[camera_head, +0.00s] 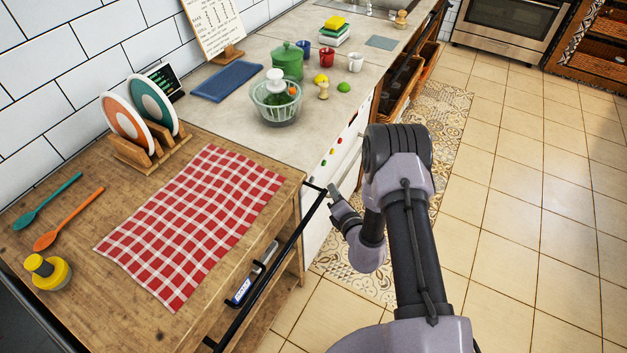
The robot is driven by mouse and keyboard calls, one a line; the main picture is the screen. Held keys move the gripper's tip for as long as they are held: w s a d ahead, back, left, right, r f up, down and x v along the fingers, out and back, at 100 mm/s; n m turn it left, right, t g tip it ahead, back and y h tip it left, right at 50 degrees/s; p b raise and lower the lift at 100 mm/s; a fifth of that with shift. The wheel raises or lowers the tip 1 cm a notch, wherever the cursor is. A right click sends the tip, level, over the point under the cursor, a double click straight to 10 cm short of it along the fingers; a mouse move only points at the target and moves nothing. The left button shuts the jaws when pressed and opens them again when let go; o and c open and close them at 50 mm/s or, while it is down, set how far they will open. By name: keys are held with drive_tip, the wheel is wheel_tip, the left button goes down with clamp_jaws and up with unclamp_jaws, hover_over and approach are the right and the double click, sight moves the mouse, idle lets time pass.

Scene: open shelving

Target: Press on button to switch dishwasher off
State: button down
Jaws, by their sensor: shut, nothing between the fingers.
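The dishwasher (316,230) has a white front under the grey counter, seen at a steep angle. Small coloured buttons (333,151), among them red and green ones, sit on its upper front panel. My gripper (332,190) is shut and empty. In the picture it is just below the buttons, close to the dishwasher front and near the end of a black rail. I cannot tell whether it touches the front. My arm hides part of the front and floor to the right.
A black rail (277,258) runs along the wooden cart's front edge, near my gripper. The cart holds a red checked cloth (197,220). A glass bowl (276,103) and green pot (287,62) stand on the counter. The tiled floor (520,220) at right is clear.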

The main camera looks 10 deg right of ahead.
drive_tip(key=shift+w+a, duration=0.5)
drive_tip(key=shift+a, duration=0.15)
drive_tip(key=shift+w+a, duration=0.45)
drive_tip(key=shift+a, duration=0.2)
drive_tip(key=shift+w+a, duration=0.1)
drive_tip(key=shift+a, duration=0.05)
idle(1.0)
drive_tip(key=shift+w+a, duration=0.2)
drive_tip(key=shift+w+a, duration=0.2)
drive_tip(key=shift+a, duration=0.2)
idle(0.6)
drive_tip(key=shift+d, duration=0.1)
drive_tip(key=shift+s+d, duration=0.5)
drive_tip(key=shift+d, duration=0.15)
drive_tip(key=s+d, duration=0.1)
drive_tip(key=d, duration=0.1)
drive_tip(key=s+d, duration=0.2)
idle(0.5)
